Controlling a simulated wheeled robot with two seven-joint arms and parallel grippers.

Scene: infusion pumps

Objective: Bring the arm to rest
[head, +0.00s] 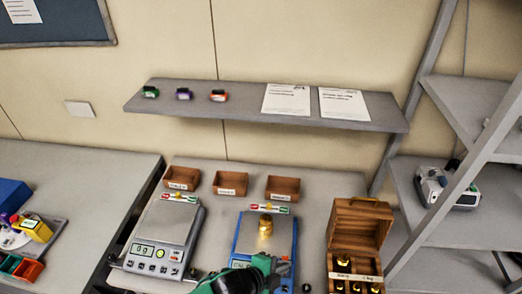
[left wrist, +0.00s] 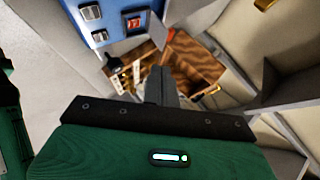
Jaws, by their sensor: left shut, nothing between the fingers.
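My left gripper (head: 282,268) comes in at the bottom of the head view, with green housing and dark fingers. It is in front of the blue scale (head: 248,240) and covers part of its front. In the left wrist view the fingers (left wrist: 161,85) are together with nothing between them. Beyond them is the open wooden box (left wrist: 205,72). The blue scale (left wrist: 90,15) is at the upper left there.
A brass weight (head: 265,227) stands on the blue scale. A grey scale (head: 163,238) is to its left. The wooden box (head: 357,240) with brass weights is to its right. Three small wooden bins (head: 231,184) stand behind, below a wall shelf (head: 240,109).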

